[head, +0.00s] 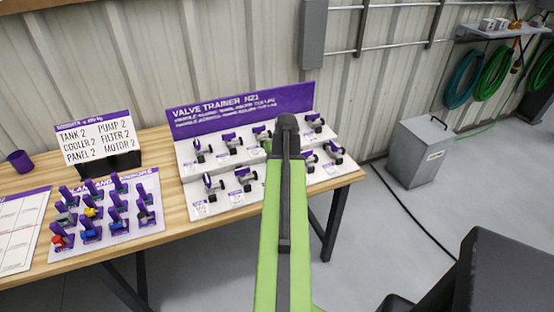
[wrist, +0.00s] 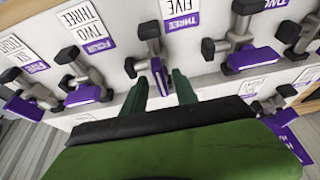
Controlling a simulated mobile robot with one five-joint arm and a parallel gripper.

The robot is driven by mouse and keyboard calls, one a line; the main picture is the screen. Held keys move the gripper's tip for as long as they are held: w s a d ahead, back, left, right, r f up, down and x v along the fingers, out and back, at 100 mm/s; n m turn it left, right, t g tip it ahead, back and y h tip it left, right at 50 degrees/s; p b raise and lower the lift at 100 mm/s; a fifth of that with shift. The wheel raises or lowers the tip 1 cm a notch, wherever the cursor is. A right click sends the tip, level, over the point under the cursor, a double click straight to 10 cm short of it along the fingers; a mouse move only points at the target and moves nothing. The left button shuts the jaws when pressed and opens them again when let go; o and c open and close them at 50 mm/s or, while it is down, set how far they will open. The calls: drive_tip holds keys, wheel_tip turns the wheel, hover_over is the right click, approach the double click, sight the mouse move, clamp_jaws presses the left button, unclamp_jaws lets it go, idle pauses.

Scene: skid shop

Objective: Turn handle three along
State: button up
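The valve trainer (head: 245,108) is a white stepped board with a purple header, standing on the bench. It carries two rows of black and grey valves with purple handles. In the wrist view, a purple handle (wrist: 160,77) lies nearly edge-on below a card reading FIVE in white and THREE in purple (wrist: 181,22). My gripper (wrist: 160,82) is open, with one dark green finger on each side of this handle. I cannot tell whether either finger touches it. In the head view my green arm covers the middle of the trainer and hides the fingertips.
Neighbouring purple handles sit close on the left (wrist: 85,95) and right (wrist: 253,57) of my fingers. A grey bin (head: 420,150) stands right.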

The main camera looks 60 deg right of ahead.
drive_tip(key=p+v, duration=1.6)
drive_tip(key=v, duration=0.1)
drive_tip(key=shift+r, duration=0.2)
drive_tip(key=shift+s+a, duration=0.1)
